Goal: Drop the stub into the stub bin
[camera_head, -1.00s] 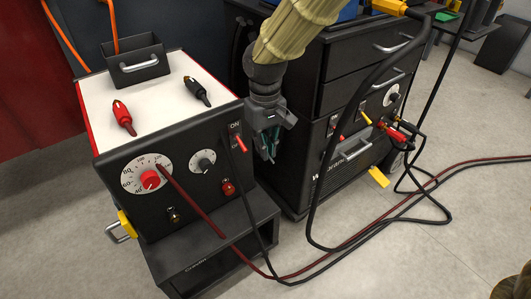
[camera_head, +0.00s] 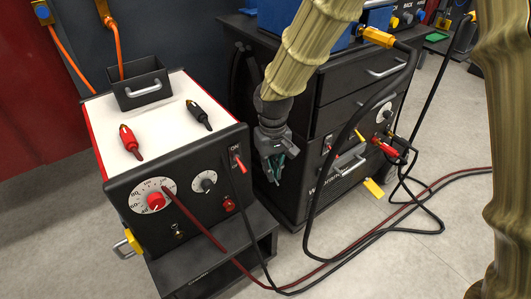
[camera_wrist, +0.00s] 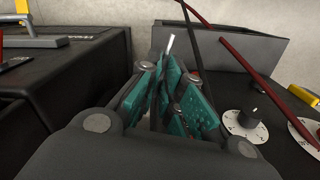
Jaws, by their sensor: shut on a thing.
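My gripper (camera_head: 276,172) hangs downward between the white-topped welding machine and the black cabinet, to the right of the machine's front panel. Its teal-padded fingers show close together in the wrist view (camera_wrist: 172,100). A thin pale rod tip (camera_wrist: 170,44), which looks like the stub, sticks out between them; the rest is hidden by the pads. In the head view the stub cannot be made out. A dark open box with a handle (camera_head: 142,86) stands at the back of the machine's top; I cannot tell whether it is the stub bin.
The welding machine (camera_head: 158,115) carries a red plug (camera_head: 130,142) and a black plug (camera_head: 198,115) on top. It rests on a dark stand (camera_head: 255,240). The black drawer cabinet (camera_head: 350,90) stands close on the right. Red and black cables (camera_head: 330,264) cross the floor.

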